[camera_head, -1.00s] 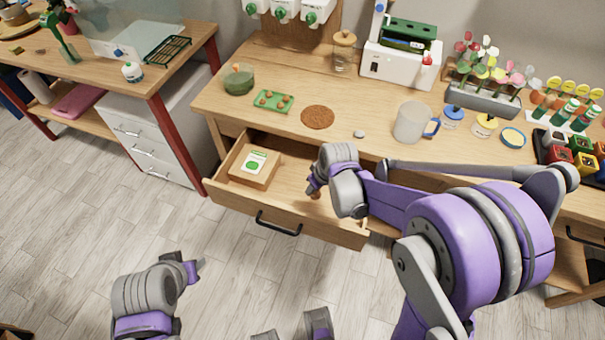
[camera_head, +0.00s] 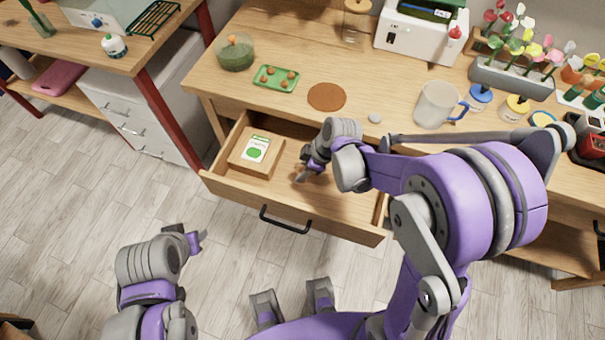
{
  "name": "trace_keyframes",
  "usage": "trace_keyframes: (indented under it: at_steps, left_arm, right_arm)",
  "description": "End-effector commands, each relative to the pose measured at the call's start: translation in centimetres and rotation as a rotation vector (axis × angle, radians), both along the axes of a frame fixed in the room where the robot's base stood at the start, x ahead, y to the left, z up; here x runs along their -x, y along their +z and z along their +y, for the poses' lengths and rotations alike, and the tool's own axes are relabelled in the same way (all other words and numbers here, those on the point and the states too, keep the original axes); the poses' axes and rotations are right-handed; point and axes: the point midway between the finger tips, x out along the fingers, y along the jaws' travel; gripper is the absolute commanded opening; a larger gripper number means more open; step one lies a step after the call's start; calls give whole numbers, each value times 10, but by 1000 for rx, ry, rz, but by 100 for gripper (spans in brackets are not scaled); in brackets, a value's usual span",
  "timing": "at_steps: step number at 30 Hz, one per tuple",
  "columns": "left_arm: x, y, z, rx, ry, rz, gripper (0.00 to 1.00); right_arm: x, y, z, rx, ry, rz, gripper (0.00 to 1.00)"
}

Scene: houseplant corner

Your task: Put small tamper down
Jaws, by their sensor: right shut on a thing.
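My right gripper (camera_head: 304,171) is inside the open drawer (camera_head: 335,203), low over its floor. It is shut on a small light-brown thing (camera_head: 301,177), which seems to be the small tamper. Only a bit of it shows below the fingers, and I cannot tell whether it touches the drawer floor. My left gripper (camera_head: 200,240) hangs empty over the floor in front of the bench, well away from the drawer. Its fingers are seen from the side, so their gap does not show.
A wooden block or box (camera_head: 243,166) with a seed packet (camera_head: 256,148) fills the drawer's left part. The drawer's right part is mostly clear. On the bench above stand a green tray (camera_head: 277,88), a brown disc (camera_head: 327,97), a grey pebble (camera_head: 375,118) and a mug (camera_head: 435,104).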

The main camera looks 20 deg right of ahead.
Motion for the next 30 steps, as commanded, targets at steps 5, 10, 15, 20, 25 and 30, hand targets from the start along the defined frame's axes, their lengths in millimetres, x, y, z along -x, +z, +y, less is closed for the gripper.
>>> trace_keyframes:
  at_steps: [5, 10, 15, 20, 25, 30]
  left_arm:
    - [1, -5, 0, 0, 0, 2, 45]
    - [1, -5, 0, 0, 0, 2, 45]
    - [1, -6, 0, 0, 0, 2, 45]
    - [2, -9, 0, 0, 0, 4, 45]
    - [2, -8, 0, 0, 0, 3, 45]
    - [2, -8, 0, 0, 0, 3, 45]
  right_arm:
    - [0, -26, 0, 0, 0, 0, 0]
    - [0, -29, 0, 0, 0, -1, 0]
    - [0, -30, 0, 0, -1, 0, 0]
    - [0, -33, 0, 0, -1, 0, 45]
    - [0, -32, 0, 0, -1, 0, 68]
    - [0, -32, 0, 0, -1, 0, 68]
